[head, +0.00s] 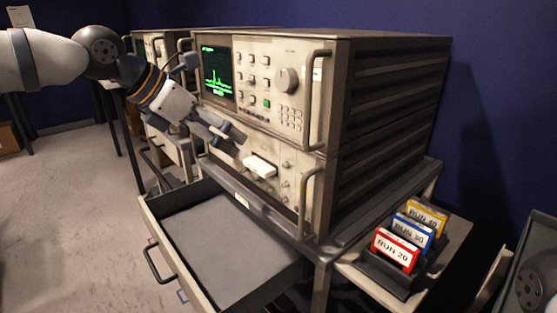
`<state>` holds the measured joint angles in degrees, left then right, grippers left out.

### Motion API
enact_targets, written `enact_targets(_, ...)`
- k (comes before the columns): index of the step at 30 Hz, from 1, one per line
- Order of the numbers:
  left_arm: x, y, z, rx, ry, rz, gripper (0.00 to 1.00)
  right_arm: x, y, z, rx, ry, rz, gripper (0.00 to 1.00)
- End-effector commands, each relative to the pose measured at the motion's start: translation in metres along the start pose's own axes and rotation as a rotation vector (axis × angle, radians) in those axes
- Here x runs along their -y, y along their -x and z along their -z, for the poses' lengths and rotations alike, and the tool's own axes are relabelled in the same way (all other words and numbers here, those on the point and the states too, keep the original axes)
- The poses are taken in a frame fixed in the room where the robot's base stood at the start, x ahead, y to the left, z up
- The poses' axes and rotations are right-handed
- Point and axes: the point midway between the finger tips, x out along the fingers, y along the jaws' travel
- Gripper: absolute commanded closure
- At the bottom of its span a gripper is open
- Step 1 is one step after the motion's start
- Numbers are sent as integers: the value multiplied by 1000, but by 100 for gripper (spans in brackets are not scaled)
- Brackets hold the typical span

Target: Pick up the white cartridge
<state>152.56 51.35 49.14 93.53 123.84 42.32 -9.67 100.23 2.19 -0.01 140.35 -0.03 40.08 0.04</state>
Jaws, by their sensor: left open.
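The white cartridge (260,167) sits at the front of the lower unit of the rack instrument, sticking out of its panel. My left gripper (229,143) comes in from the upper left, tilted down to the right. It is open, in front of the panel, up and to the left of the white cartridge. It looks close to the cartridge but apart from it, with nothing between its fingers. My right gripper is not in view.
An open, empty grey drawer (215,238) juts out below the instrument (385,110). A black holder on the right shelf carries red (395,249), blue (412,231) and yellow (428,214) labelled cartridges. Metal handles (309,204) stand out from the instrument front.

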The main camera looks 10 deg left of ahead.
Motion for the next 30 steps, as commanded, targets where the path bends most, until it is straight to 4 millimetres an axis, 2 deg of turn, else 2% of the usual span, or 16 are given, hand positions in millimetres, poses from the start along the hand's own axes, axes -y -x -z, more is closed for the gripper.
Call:
enact_targets(1,0,-19,6,-13,2,5,10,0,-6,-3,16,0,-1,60)
enact_targets(3,0,-34,6,-13,2,4,10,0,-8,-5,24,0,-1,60)
enact_targets(8,1,-54,5,-11,1,3,10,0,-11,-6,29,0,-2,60)
enact_targets(15,8,-97,6,-11,-1,2,10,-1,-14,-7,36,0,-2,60)
enact_targets(18,7,-104,6,-8,0,1,10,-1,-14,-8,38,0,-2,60)
enact_targets(23,7,-103,4,-6,-1,0,10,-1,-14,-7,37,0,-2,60)
enact_targets(24,7,-103,4,-6,-1,0,12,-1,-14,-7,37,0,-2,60)
enact_targets(25,7,-103,4,-6,-1,0,19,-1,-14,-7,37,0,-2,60)
enact_targets(30,7,-103,5,-7,-1,1,58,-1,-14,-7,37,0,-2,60)
